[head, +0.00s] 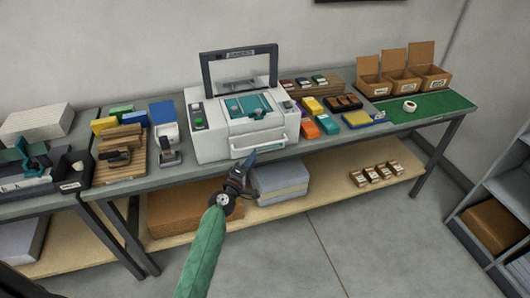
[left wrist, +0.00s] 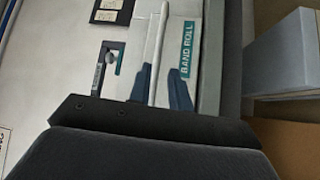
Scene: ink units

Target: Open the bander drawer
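The bander (head: 213,137) is a pale grey machine with a teal top plate and a dark upright frame, standing on the bench. Its drawer front has a white bar handle (head: 262,148), low on the side facing me; the drawer looks shut. In the left wrist view the handle (left wrist: 159,45) runs beside a teal "BAND ROLL" label (left wrist: 187,48). My left gripper (head: 251,158) is at the handle. Its two dark blue fingers (left wrist: 160,80) stand apart on either side of the bar, with a small gap visible on the right. My right gripper is out of view.
Boxes and small packs (head: 329,123) stand right of the bander, by a green mat (head: 440,105) and open cartons (head: 402,82). A stapler-like tool (head: 169,155) is at its left. A grey box (head: 280,180) sits on the lower shelf. The floor in front is clear.

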